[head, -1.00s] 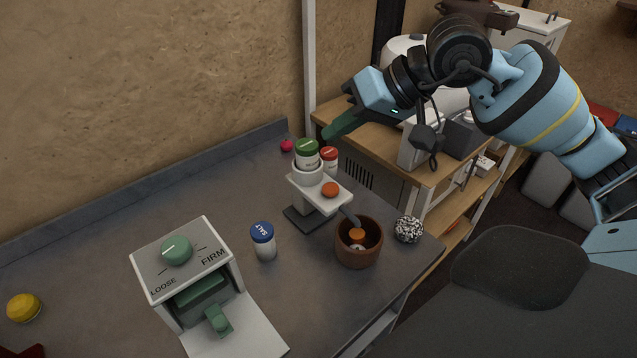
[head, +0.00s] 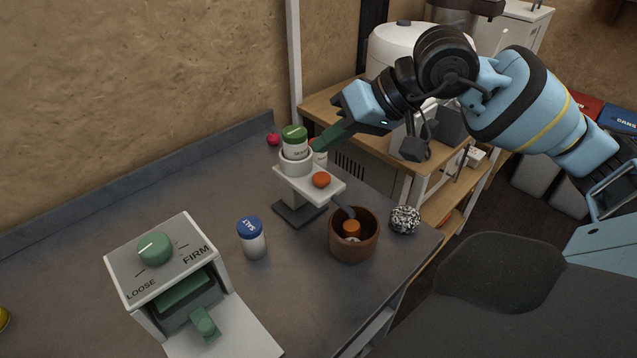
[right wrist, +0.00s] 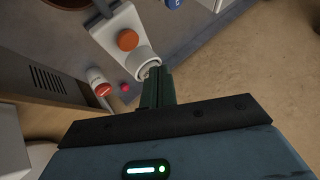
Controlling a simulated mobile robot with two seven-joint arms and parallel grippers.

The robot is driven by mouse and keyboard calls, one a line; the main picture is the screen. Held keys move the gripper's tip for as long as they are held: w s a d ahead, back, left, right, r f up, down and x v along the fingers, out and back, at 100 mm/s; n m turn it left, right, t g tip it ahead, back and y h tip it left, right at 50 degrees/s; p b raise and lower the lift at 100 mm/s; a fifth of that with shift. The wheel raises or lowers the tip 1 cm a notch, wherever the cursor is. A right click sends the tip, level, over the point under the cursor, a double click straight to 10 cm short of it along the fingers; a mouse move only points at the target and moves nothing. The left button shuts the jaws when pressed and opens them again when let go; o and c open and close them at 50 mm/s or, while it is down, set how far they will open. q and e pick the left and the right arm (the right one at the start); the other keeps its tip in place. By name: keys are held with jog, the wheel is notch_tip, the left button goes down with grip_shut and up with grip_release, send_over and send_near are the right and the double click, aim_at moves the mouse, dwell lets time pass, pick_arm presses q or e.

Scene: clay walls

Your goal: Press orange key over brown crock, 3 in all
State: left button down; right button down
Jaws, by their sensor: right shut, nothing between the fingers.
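The orange key (head: 321,180) sits on the white plate of a small dispenser (head: 295,200) on a dark base. It also shows in the right wrist view (right wrist: 128,40). A jar with a green lid (head: 295,138) stands in the dispenser's white cup. The dispenser's grey spout reaches over the brown crock (head: 353,247), which has an orange-topped item (head: 352,229) inside. My right gripper (head: 318,147) is shut and empty, with its tips beside the green-lidded jar and above and behind the key, apart from the key. My left gripper is not in view.
A salt shaker (head: 252,238) stands left of the crock, and a speckled ball (head: 405,220) right of it. A red-lidded jar (right wrist: 103,88) and a pink ball (head: 273,139) are behind the dispenser. A LOOSE/FIRM dial box (head: 160,262) stands at front left.

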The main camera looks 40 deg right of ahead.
aim_at(329, 178)
notch_tip(329, 178, down, 3)
jog(key=shift+f+b, duration=0.2)
jog(key=shift+b, duration=1)
jog(key=shift+f, duration=0.15)
dwell(0.7)
jog(key=shift+f+b, duration=0.4)
jog(key=shift+b, duration=0.35)
jog(key=shift+f+b, duration=0.6)
jog(key=shift+b, duration=0.05)
dwell(0.8)
jog(key=shift+r, duration=0.1)
jog(key=shift+r+p, duration=0.85)
jog(key=shift+r, duration=0.1)
